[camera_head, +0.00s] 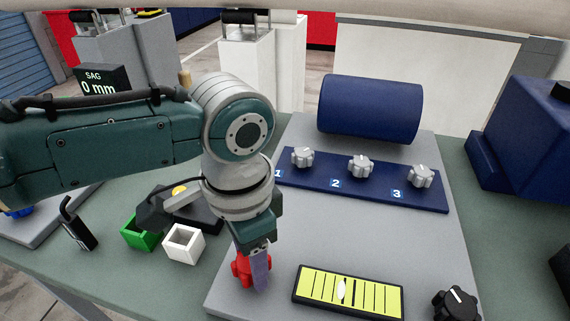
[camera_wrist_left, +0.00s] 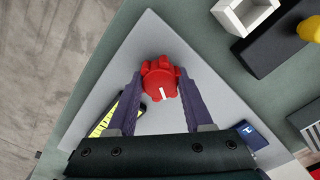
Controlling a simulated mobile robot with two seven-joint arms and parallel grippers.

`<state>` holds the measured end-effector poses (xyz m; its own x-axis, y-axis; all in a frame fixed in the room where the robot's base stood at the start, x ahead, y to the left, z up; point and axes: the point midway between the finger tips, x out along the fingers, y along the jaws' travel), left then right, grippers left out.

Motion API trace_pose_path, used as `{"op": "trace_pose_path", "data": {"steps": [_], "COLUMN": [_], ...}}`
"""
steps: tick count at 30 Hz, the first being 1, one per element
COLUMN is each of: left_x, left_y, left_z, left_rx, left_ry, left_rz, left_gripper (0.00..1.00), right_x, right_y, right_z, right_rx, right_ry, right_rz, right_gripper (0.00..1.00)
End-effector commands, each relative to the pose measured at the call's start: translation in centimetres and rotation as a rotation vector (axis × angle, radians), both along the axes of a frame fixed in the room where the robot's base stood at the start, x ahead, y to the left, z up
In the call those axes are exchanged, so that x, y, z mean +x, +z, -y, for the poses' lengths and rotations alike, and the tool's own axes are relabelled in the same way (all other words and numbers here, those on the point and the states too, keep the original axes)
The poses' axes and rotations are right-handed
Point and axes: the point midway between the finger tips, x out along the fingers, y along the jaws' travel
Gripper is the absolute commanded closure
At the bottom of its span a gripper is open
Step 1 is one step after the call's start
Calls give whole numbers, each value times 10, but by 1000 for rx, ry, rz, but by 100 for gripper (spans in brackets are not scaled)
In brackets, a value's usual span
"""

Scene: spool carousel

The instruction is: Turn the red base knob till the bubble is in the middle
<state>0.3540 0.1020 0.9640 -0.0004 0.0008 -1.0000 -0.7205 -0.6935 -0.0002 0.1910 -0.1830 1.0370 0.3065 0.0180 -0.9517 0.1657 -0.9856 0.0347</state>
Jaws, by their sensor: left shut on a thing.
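The red base knob (camera_head: 238,269) sits at the near left corner of a grey plate (camera_head: 330,225). It also shows in the left wrist view (camera_wrist_left: 160,80), with a white mark on its top. My left gripper (camera_head: 256,275) points down over the knob, and its two purple fingers are shut on the knob's sides. A yellow-green level (camera_head: 374,297) with dark lines lies to the right of the knob. Its pale bubble (camera_head: 342,291) is a little left of the level's middle. My right gripper is not in view.
A black knob (camera_head: 456,304) is at the plate's near right corner. Silver knobs (camera_head: 361,167) numbered 1 to 3 stand on a blue strip before a blue cylinder (camera_head: 370,108). Green (camera_head: 138,233) and white (camera_head: 184,243) open boxes stand left of my gripper. A sign (camera_head: 95,82) reads SAG 0 mm.

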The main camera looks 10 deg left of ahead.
Motion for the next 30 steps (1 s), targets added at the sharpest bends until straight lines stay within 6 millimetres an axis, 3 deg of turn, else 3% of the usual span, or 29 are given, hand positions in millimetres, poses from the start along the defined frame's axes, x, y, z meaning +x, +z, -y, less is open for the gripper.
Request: {"op": "trace_pose_path", "data": {"steps": [15,30], "left_x": [0,0], "left_y": [1,0], "left_z": [1,1], "left_rx": [-2,-3], "left_ry": [-457,-665], "left_rz": [0,1], "left_gripper": [100,100], "right_x": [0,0], "right_y": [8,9], "right_z": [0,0], "right_rx": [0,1], "right_ry": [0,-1], "right_rz": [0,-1], "right_gripper": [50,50]}}
